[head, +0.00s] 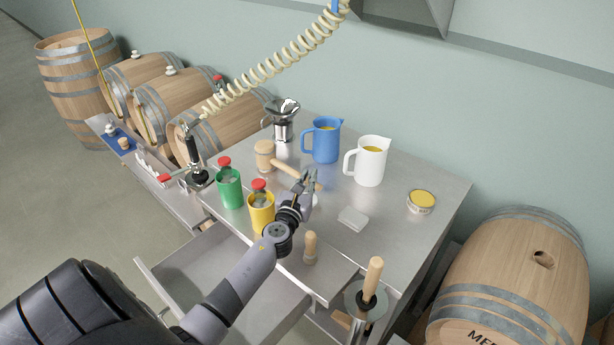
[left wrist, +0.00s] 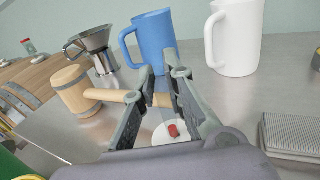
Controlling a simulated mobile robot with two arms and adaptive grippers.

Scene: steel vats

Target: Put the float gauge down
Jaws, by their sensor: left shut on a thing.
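My left gripper (head: 305,181) is low over the steel table, in front of the mallet handle. In the left wrist view its two fingers (left wrist: 155,88) stand apart, around a small red tip on a white round disc, which I take to be the float gauge (left wrist: 160,136). The gripper is shut on it. In the head view only a white edge of the gauge (head: 313,200) shows beside the fingers. Whether its underside touches the table is hidden. My right gripper is not in view.
A wooden mallet (head: 265,155) lies just behind the gripper. A blue jug (head: 325,142) and white jug (head: 370,165) stand at the back. Green (head: 229,190) and yellow (head: 261,212) containers stand left, a grey-white block (head: 353,218) right. Bare table lies near the yellow-topped tin (head: 421,203).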

